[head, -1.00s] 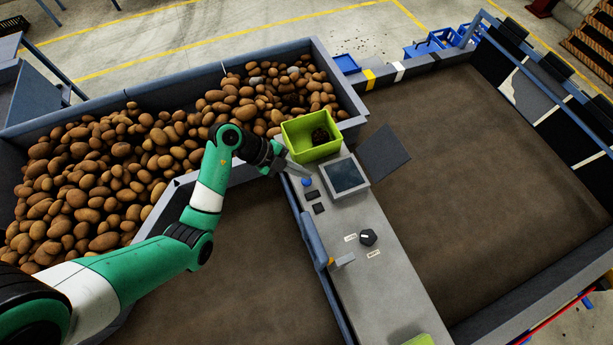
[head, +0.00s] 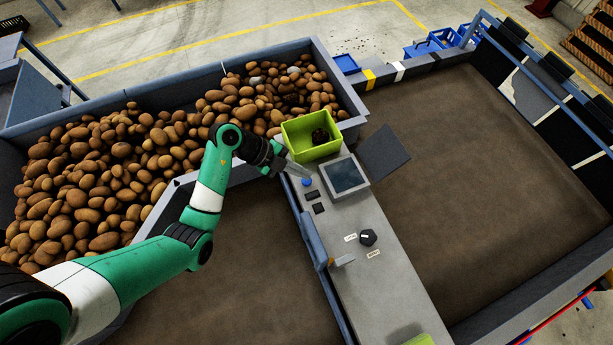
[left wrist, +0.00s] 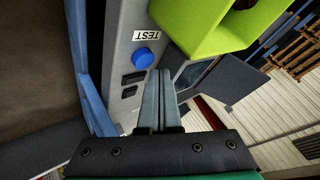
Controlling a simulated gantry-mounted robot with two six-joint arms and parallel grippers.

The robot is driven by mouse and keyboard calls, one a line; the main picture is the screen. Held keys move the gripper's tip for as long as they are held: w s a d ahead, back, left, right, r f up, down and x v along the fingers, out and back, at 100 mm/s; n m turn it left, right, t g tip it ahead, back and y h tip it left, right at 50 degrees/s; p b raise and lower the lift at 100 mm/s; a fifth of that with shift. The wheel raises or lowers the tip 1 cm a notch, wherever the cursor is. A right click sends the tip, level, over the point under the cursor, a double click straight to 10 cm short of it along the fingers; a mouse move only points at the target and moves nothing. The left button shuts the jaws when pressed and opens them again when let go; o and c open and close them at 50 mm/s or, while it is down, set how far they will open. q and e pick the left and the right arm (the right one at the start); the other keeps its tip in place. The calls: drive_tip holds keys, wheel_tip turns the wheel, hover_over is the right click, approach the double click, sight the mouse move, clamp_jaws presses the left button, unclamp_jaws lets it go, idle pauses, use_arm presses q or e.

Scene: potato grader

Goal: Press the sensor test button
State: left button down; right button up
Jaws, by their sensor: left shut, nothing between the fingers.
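The sensor test button is a round blue button (head: 306,182) on the grey console (head: 365,275), left of a screen. In the left wrist view the blue button (left wrist: 143,58) sits beside a label reading TEST (left wrist: 146,35). My left gripper (head: 300,171) is shut and empty, its fingertips just beyond and above the button in the head view. In the left wrist view the closed fingers (left wrist: 159,75) point just right of the button. A gap or light contact cannot be told for sure, but the button looks uncovered. My right gripper is not in view.
A green bin (head: 312,137) with a dark lump inside stands close beyond the fingertips. A screen (head: 344,176), two dark switches (head: 315,202) and a black knob (head: 368,237) are on the console. Potatoes (head: 110,180) fill the hopper at left. Brown belts flank the console.

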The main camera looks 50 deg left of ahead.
sight(302, 179)
use_arm(q)
drive_tip(key=shift+f, duration=0.15)
idle(0.7)
drive_tip(key=shift+f+p, duration=0.15)
drive_tip(key=shift+p, duration=0.15)
drive_tip(key=shift+f, duration=0.15)
drive_tip(key=shift+f, duration=0.45)
idle(0.3)
drive_tip(key=shift+r, duration=0.1)
drive_tip(key=shift+r+p, duration=0.8)
drive_tip(key=shift+p, duration=0.5)
wheel_tip(302, 179, up, 5)
drive_tip(key=p, duration=0.6)
drive_tip(key=shift+r+p, duration=0.1)
drive_tip(key=shift+p, duration=0.25)
